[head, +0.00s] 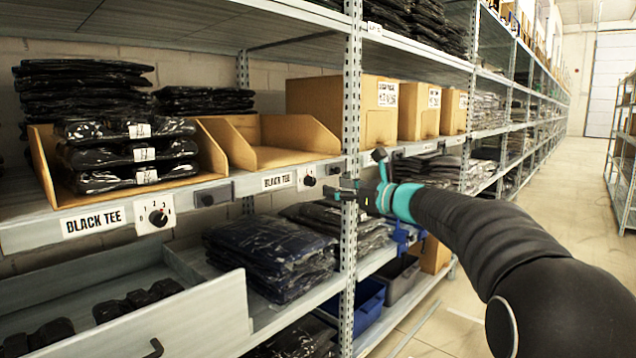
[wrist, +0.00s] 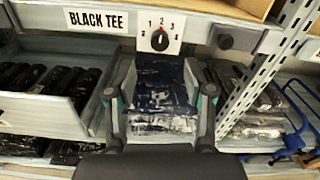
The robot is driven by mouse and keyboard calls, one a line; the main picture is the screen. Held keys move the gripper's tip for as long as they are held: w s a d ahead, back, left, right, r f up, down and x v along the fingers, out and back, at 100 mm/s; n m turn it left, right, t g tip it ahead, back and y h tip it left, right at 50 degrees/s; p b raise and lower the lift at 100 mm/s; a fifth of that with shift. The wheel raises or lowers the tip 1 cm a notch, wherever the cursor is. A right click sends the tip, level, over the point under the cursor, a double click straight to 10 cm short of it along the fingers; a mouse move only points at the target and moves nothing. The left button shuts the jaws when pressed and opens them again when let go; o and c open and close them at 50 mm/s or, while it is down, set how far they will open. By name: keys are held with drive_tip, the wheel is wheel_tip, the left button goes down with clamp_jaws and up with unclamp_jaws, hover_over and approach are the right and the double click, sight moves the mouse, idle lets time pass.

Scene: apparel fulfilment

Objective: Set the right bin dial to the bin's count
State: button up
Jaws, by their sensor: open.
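The right bin (head: 270,155) is a cardboard tray on the shelf; its visible inside looks empty. Below it are a BLACK TEE label (head: 277,181) and the right bin dial (head: 307,178), a black knob on a white plate. In the wrist view the dial (wrist: 159,38) shows numbers around it, and its red mark points up, near the 2. My gripper (head: 362,178) is open and empty, to the right of the dial in the head view. In the wrist view my gripper's fingers (wrist: 163,95) are spread below the dial, apart from it.
The left bin (head: 45,165) holds several black packs and has its own dial (head: 155,215). A grey block with a black knob (wrist: 226,41) sits right of the right dial, then a perforated post (head: 350,130). An open drawer (head: 215,310) juts out below.

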sight(313, 182)
drive_tip(key=p+x, duration=0.1)
drive_tip(key=x, duration=0.5)
drive_tip(key=shift+w+a, duration=0.25)
drive_tip(key=shift+a, duration=0.1)
drive_tip(key=shift+c, duration=0.3)
clamp_jaws()
